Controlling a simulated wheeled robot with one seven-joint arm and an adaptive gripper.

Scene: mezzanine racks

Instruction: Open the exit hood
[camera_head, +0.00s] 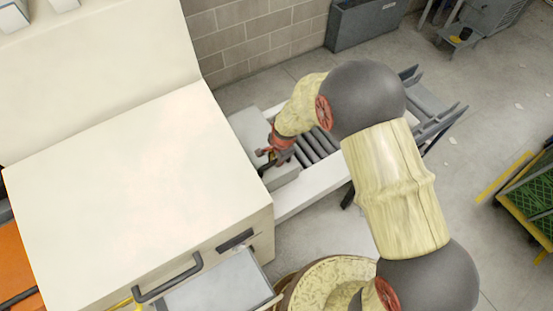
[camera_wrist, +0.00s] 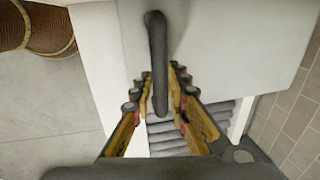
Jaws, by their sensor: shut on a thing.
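The exit hood (camera_head: 247,130) is a pale grey cover at the end of the large cream machine, over the start of the roller conveyor. In the wrist view the hood (camera_wrist: 225,50) is a flat light panel with a dark, rounded bar handle (camera_wrist: 156,40). My gripper (camera_head: 270,156) is at the hood's conveyor side. In the wrist view its yellow fingers (camera_wrist: 160,88) stand on either side of the handle and are shut on it. How far the hood is lifted is hard to tell. My gripper hides part of the handle in the head view.
The cream machine (camera_head: 130,180) fills the left, with another dark handle (camera_head: 168,280) on its front. The roller conveyor (camera_head: 318,150) runs right from the hood. A brick wall (camera_head: 255,40) stands behind. A yellow-framed green cart (camera_head: 530,205) is at far right; floor between is open.

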